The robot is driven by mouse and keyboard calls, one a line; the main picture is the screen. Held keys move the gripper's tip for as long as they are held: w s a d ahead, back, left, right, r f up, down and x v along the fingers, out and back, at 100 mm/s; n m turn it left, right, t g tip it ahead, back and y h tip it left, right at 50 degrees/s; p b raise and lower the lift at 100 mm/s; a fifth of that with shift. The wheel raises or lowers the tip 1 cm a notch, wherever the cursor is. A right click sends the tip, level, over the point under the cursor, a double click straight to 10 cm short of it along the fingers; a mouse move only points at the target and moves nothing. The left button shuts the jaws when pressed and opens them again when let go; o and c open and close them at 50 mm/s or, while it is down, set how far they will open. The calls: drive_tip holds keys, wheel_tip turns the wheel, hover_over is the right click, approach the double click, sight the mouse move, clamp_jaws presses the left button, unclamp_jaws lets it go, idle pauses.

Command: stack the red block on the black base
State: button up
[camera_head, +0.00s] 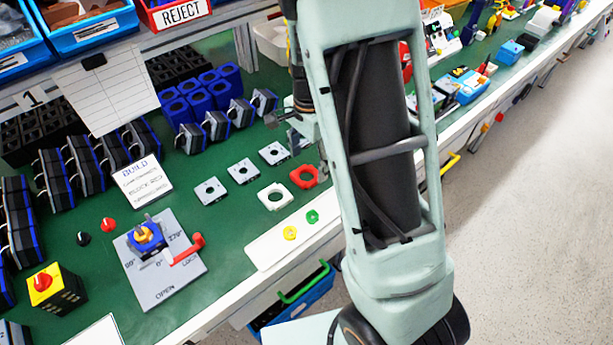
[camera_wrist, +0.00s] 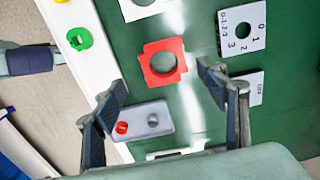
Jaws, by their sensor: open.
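The red block (camera_wrist: 150,78), a flat square piece with a round hole and notched edges, lies on the green bench between my gripper's fingers in the wrist view. It also shows in the head view (camera_head: 295,176), just left of my arm. My gripper (camera_wrist: 162,85) is open and empty, its two fingers apart on either side of the red block in the picture. The height above the block is hard to tell. In the head view my arm hides much of the gripper. I cannot tell which piece is the black base; several black-and-blue bodies (camera_head: 82,160) stand at the left.
A grey plate (camera_head: 160,285) carries a blue piece (camera_head: 148,243) and a red lever (camera_head: 186,249). White plates with holes (camera_head: 243,163) lie near the red block. A yellow-and-black box (camera_head: 66,298) stands front left. A green ring (camera_wrist: 79,39) lies on the white edge strip.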

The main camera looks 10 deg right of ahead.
sight(306, 178)
drive_tip(key=f, duration=0.4)
drive_tip(key=shift+w+a+f, duration=0.2)
drive_tip(key=shift+c, duration=0.4)
drive_tip(key=c, duration=1.1)
drive_tip(key=shift+r, duration=0.15)
